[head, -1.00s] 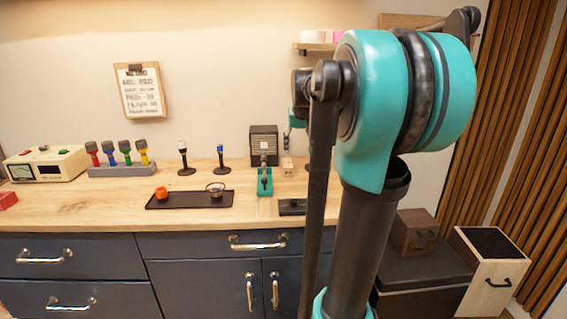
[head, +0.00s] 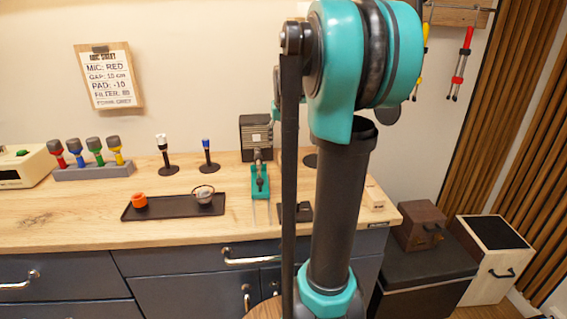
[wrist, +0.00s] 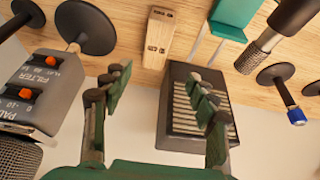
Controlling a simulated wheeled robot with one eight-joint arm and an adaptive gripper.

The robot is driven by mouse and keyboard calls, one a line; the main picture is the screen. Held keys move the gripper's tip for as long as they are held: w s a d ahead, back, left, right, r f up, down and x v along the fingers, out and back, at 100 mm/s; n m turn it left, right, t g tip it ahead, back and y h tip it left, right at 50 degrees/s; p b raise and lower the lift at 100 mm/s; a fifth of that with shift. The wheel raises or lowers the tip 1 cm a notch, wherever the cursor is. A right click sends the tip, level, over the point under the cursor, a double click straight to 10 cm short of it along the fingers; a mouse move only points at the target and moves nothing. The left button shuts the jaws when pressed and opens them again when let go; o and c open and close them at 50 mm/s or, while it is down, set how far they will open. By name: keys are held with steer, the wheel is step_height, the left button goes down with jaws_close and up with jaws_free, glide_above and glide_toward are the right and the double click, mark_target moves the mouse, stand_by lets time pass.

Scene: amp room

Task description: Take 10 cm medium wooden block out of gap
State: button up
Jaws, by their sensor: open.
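A pale wooden block (wrist: 158,38) with small dark print lies on the counter at the top middle of the wrist view. It sits beside the dark amp (wrist: 178,128) with its slatted grille. A microphone (wrist: 262,52) and a teal piece (wrist: 234,14) are to the block's right in that view. My gripper (wrist: 160,80) is open and empty, its fingers apart, with the block beyond the fingertips. In the head view the amp (head: 256,136) stands behind the microphone on its teal base (head: 260,183); my arm hides the block and most of the gripper there.
A grey box with orange knobs (wrist: 38,88) and round black stand bases are left in the wrist view. In the head view, a black tray (head: 165,209) holds an orange ring and a small bowl. Another wooden block (head: 374,196) lies at the counter's right end.

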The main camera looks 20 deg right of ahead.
mark_target(284, 157)
steer(key=x, duration=0.5)
steer(key=shift+f, duration=0.3)
steer(key=shift+s+d+x, duration=0.15)
steer(key=shift+s+x, duration=0.05)
steer(key=shift+x, duration=1.1)
steer(key=shift+s+d+x, duration=0.1)
steer(key=shift+s+x, duration=0.1)
steer(key=shift+x, duration=1.1)
steer(key=shift+f, duration=0.4)
jaws_close()
